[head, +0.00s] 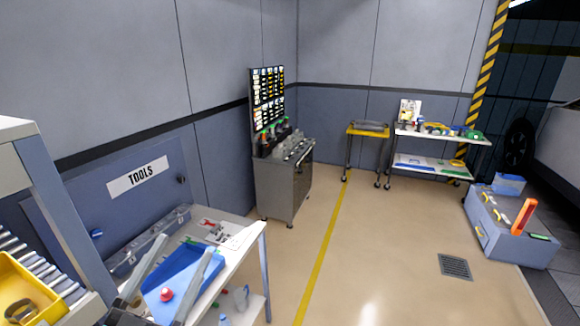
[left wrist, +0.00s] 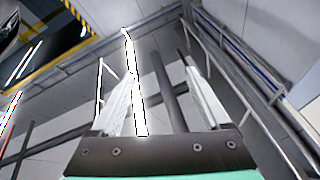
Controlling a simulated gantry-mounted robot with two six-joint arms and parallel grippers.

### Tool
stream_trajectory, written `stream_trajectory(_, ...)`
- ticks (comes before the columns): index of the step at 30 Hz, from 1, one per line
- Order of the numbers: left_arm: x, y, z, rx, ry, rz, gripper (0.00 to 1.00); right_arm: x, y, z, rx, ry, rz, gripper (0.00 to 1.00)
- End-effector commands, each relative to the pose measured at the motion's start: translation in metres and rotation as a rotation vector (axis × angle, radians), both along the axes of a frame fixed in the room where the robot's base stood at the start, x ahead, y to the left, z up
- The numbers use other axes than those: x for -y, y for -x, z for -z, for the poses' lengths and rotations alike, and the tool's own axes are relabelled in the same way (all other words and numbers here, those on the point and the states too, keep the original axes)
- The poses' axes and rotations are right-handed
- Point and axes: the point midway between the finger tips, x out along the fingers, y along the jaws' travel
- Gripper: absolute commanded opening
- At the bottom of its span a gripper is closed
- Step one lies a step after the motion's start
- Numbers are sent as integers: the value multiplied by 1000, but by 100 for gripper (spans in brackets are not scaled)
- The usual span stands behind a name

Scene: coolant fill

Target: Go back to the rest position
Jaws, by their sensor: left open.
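My left gripper (head: 187,246) shows at the bottom left of the head view. Its two pale fingers stand well apart, with nothing between them. It is in front of the work table, and its fingers overlap a blue tray (head: 184,268) in the picture. In the left wrist view, the open fingers (left wrist: 150,75) point toward the walls and overhead structure, holding nothing. My right gripper is in neither view.
The white work table (head: 243,242) holds the blue tray with a red item (head: 167,294) in it. A yellow bin (head: 25,290) is at left. Further back are a grey cabinet (head: 285,190), a yellow cart (head: 366,131) and a white shelf cart (head: 440,138). The middle floor is open.

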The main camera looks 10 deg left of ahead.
Motion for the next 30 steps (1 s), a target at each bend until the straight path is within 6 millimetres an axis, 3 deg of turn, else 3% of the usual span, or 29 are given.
stream_trajectory(1,18,4,-42,81,-6,32,80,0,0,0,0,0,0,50)
stream_trajectory(3,38,13,-89,172,-2,68,80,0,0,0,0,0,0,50)
stream_trajectory(9,73,62,-201,399,60,143,80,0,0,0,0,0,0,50)
stream_trajectory(11,74,81,-230,458,101,155,80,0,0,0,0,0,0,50)
stream_trajectory(12,64,95,-244,484,154,148,80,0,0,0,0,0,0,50)
stream_trajectory(14,55,83,-229,412,277,180,80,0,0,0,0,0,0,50)
stream_trajectory(15,56,84,-264,417,270,181,80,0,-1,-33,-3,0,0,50)
stream_trajectory(24,56,83,-378,415,265,180,80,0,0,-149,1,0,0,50)
stream_trajectory(27,56,83,-404,415,265,179,80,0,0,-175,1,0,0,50)
stream_trajectory(30,56,83,-413,414,265,179,80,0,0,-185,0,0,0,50)
